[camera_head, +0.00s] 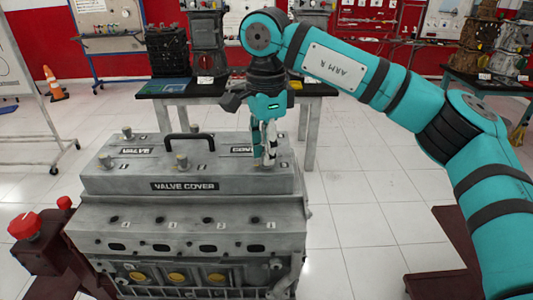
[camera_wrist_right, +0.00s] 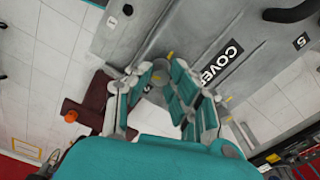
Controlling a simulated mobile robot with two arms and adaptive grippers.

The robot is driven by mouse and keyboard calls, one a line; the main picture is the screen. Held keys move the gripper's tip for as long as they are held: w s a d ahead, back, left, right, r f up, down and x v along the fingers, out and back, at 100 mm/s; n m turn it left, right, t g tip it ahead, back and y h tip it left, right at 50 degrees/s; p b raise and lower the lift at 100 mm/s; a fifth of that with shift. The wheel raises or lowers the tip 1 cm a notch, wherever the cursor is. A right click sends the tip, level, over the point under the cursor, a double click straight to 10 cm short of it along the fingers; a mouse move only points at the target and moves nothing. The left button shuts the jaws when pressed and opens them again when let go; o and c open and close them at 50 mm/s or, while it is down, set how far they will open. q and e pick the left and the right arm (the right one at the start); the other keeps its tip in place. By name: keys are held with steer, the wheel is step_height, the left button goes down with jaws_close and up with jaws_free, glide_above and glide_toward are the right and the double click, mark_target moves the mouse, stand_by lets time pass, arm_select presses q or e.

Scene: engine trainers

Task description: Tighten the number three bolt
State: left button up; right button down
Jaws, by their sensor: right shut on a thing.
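My right gripper (camera_head: 266,158) points down at the cover's front right corner. It is shut on a bolt there, mostly hidden by the fingers. In the wrist view my right gripper (camera_wrist_right: 162,76) has its fingertips around this bolt (camera_wrist_right: 159,70). The number beside it is too small to read. My left gripper is not in view.
The cover's black handle (camera_head: 189,136) stands up left of my gripper. A red knob (camera_head: 24,225) is at the engine's left. A black-topped table (camera_head: 310,88) with equipment stands behind.

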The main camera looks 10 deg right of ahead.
steer(key=m+b, duration=0.1)
steer(key=m, duration=0.5)
steer(key=shift+b, duration=0.4)
steer(key=m, duration=0.4)
steer(key=shift+b, duration=0.4)
steer(key=m+b, duration=0.1)
steer(key=m, duration=0.2)
steer(key=shift+m, duration=0.4)
steer(key=m+b, duration=0.1)
steer(key=m, duration=0.3)
steer(key=shift+r+m+b, duration=0.1)
steer(key=shift+m+b, duration=0.25)
steer(key=shift+m, duration=1.75)
steer(key=c, duration=1.2)
jaws_free()
